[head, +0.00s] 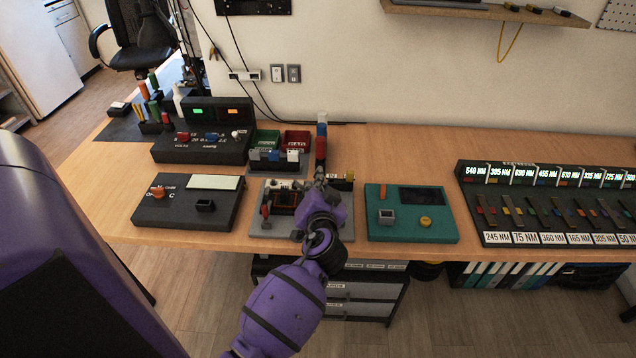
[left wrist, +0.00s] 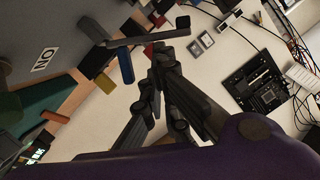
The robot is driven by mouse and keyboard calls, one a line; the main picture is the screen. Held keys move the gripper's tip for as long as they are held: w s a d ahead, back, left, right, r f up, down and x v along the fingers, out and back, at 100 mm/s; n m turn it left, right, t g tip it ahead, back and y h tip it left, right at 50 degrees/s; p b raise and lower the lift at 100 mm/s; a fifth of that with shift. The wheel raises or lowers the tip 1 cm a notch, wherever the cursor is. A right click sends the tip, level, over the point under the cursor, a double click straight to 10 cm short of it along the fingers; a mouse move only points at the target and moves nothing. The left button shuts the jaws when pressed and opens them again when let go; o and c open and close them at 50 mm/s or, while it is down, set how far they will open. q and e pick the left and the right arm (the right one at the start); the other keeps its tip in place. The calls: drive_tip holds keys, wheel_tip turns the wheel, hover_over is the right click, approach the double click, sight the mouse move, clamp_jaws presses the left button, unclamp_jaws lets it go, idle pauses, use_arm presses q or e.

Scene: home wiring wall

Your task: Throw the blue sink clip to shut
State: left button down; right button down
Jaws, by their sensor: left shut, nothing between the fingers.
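My left gripper (head: 319,182) is shut and empty over the back right part of a grey board (head: 270,228) on the bench. In the left wrist view its closed fingertips (left wrist: 160,54) are close to a short blue piece (left wrist: 125,66), which looks like the blue clip, and a grey bar (left wrist: 145,40). I cannot tell whether they touch. A tan piece (left wrist: 103,84) stands beside the blue one. The clip's position is unclear, and in the head view my gripper seems to hide it. My right gripper is not in view.
A dark box with a red knob (head: 158,192) stands left of the board, and a teal box (head: 411,228) stands right. A tall red and blue piece (head: 321,140) rises behind my gripper. Bare bench (head: 400,150) lies beyond the teal box.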

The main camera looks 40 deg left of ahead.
use_arm(q)
drive_tip(key=shift+s+a+f+n, duration=0.1)
drive_tip(key=shift+a+n, duration=0.05)
drive_tip(key=shift+n, duration=0.15)
drive_tip(key=shift+s+a+f+n+h, duration=0.15)
drive_tip(key=shift+s+a+n+h, duration=0.15)
drive_tip(key=shift+n, duration=0.25)
drive_tip(key=shift+s+a+f+n+h, duration=0.1)
drive_tip(key=shift+a+f+n+h, duration=0.1)
drive_tip(key=shift+a+n, duration=0.25)
drive_tip(key=shift+s+a+f+n+t+h, duration=0.15)
drive_tip(key=shift+a+n+h, duration=0.1)
drive_tip(key=shift+n, duration=0.3)
drive_tip(key=shift+s+a+f+n+t+h, duration=0.15)
drive_tip(key=shift+a+n, duration=0.05)
drive_tip(key=shift+n, duration=0.35)
